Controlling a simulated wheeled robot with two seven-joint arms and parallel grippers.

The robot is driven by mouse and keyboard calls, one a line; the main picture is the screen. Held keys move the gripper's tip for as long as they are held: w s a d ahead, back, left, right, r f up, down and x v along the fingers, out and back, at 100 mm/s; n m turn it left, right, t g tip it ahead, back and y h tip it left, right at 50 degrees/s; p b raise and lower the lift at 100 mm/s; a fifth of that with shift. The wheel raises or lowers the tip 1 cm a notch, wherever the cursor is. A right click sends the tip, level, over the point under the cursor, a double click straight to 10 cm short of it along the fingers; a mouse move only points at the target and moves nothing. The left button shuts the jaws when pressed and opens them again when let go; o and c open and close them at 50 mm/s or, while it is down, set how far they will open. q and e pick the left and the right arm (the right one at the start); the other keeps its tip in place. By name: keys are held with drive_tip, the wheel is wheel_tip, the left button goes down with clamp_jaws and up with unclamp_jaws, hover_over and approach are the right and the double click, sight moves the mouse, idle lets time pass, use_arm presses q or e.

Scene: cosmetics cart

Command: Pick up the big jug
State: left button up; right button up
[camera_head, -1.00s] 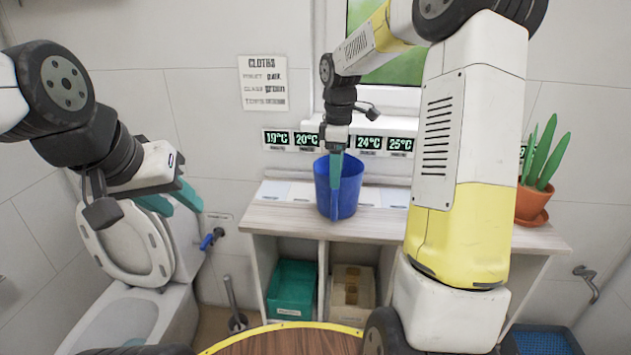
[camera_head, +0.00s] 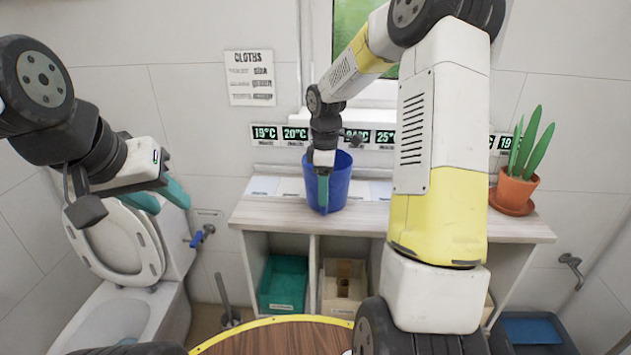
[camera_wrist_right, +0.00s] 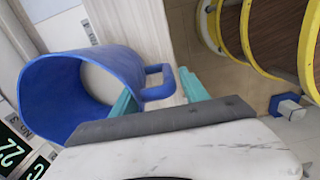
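The big blue jug (camera_head: 341,184) stands upright on the wooden counter, below the row of temperature displays. My right gripper (camera_head: 323,205) is in front of the jug in the head view. In the wrist view its two teal fingers (camera_wrist_right: 160,98) are apart, with the handle between them; contact is not clear. My left gripper (camera_head: 162,197) is open and empty, in front of the toilet at the left.
The counter (camera_head: 270,213) has shelves below with a green bin (camera_head: 284,283) and a beige bin (camera_head: 343,288). A potted plant (camera_head: 516,185) stands at its right end. A round yellow-rimmed wooden surface (camera_head: 265,340) is nearest me. The toilet (camera_head: 118,245) is at left.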

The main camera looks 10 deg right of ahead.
clamp_jaws()
drive_tip(key=shift+r, duration=0.25)
